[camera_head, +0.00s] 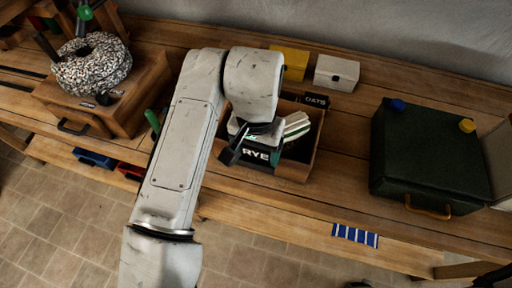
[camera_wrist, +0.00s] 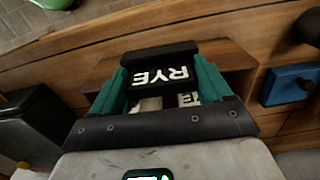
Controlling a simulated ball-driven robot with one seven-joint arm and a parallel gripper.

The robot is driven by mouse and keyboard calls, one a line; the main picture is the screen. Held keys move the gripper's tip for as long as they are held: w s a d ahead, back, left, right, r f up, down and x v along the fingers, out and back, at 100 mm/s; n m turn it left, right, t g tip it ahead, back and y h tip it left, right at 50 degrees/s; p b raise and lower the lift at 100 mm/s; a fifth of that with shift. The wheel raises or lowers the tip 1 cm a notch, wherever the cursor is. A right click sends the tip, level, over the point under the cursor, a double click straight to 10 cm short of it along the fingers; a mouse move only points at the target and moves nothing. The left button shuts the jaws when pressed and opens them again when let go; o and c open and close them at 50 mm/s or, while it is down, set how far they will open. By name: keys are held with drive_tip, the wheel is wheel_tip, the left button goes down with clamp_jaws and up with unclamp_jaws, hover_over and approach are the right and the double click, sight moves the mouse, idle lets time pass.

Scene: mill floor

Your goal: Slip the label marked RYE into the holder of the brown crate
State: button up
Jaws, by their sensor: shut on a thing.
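My gripper (camera_head: 254,152) is shut on the black label marked RYE (camera_head: 257,156). In the wrist view the label (camera_wrist: 160,77) lies between my teal fingers (camera_wrist: 121,82), with its white letters upside down. The brown crate (camera_head: 296,172) is an open wooden box on the bench. My gripper and the label are at its front left, and they hide most of that front. Its holder cannot be made out, nor can I tell whether the label touches it. Pale papers or cards (camera_head: 297,126) stand in the crate.
A dark label marked OATS (camera_head: 315,100) is behind the crate, near a white box (camera_head: 336,73) and a yellow box (camera_head: 290,62). A dark green case (camera_head: 430,155) stands right.

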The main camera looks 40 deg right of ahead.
drive_tip(key=o, duration=1)
drive_tip(key=shift+r, duration=0.1)
wheel_tip(320, 180, up, 11)
drive_tip(key=shift+f, duration=0.2)
